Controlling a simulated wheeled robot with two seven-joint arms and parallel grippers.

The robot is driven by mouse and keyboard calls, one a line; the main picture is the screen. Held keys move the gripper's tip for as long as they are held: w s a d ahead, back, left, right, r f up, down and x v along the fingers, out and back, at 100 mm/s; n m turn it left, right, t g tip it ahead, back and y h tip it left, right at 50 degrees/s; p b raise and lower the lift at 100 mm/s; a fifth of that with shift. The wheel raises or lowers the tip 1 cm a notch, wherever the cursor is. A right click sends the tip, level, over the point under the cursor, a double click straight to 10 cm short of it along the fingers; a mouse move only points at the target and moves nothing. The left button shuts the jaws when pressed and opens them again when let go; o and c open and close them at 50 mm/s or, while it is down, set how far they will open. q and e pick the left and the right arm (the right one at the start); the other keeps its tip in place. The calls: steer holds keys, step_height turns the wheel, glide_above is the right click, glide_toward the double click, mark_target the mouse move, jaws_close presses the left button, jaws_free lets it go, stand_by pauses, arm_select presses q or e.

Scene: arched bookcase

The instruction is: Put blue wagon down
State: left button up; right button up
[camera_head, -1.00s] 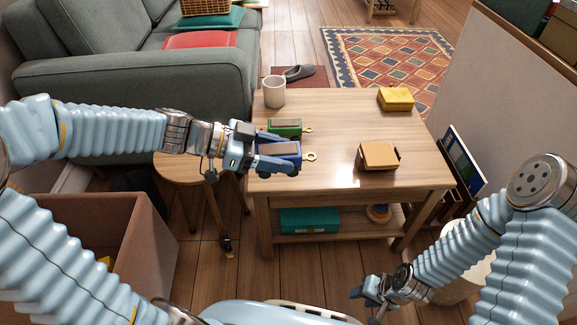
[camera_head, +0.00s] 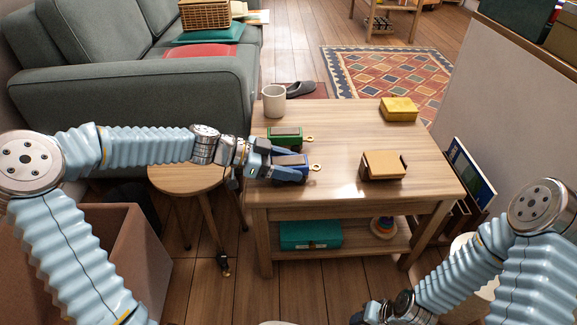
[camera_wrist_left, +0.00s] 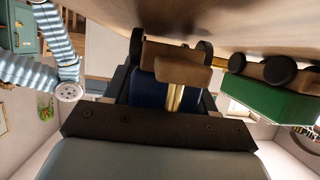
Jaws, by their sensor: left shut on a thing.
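The blue wagon (camera_head: 291,161) is at the left side of the low wooden table (camera_head: 340,130), its gold hook pointing right. My left gripper (camera_head: 287,166) reaches in from the left and is shut on it, one finger on each side. In the left wrist view the blue wagon (camera_wrist_left: 148,90) sits between the fingers, its dark wheels toward the tabletop; I cannot tell whether they touch it. The green wagon (camera_head: 284,137) stands just behind; it also shows in the wrist view (camera_wrist_left: 265,103). My right gripper (camera_head: 368,316) is at the bottom edge, partly cut off.
A white mug (camera_head: 273,101) stands at the table's back left, a yellow wagon (camera_head: 398,109) at the back right and a tan wagon (camera_head: 383,165) at the right. The table's middle is clear. A round stool (camera_head: 190,178) stands left of the table.

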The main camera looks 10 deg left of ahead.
arm_select(q)
steer(key=shift+f+b, duration=0.25)
steer(key=shift+b, duration=0.15)
steer(key=o, duration=1.1)
steer(key=shift+r, duration=0.1)
